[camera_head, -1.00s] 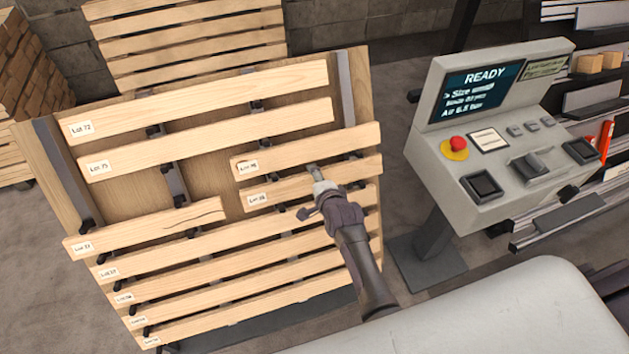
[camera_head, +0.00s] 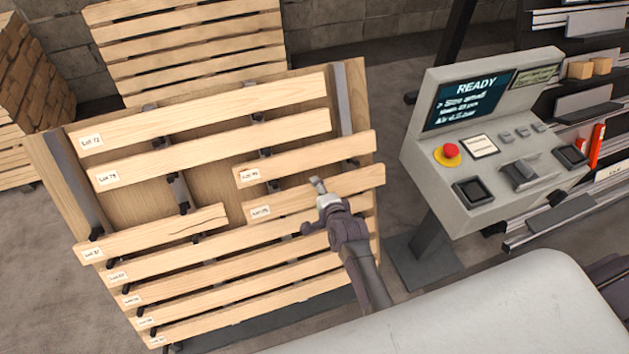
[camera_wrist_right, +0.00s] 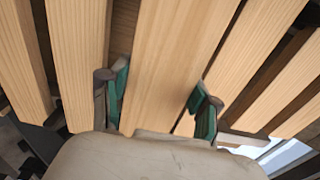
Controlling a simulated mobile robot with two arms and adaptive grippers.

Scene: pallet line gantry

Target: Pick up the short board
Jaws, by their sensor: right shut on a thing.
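A short pale wooden board (camera_head: 360,182) with a white lot label at its left end is on the right half of the slatted pallet rack. My right gripper (camera_head: 319,186) is at the middle of this board. In the right wrist view, the two green-padded fingers (camera_wrist_right: 160,100) are on either side of a board (camera_wrist_right: 165,60), shut on it. Another labelled short board (camera_head: 320,158) lies just above it. A third, cracked short board (camera_head: 165,232) lies to the left. My left gripper is not in view.
Long boards (camera_head: 215,110) lie above and below the short ones on the upright backing. A control console (camera_head: 490,140) with a READY screen and red button stands close on the right. A stacked pallet (camera_head: 190,45) stands behind. Grey floor is clear at left.

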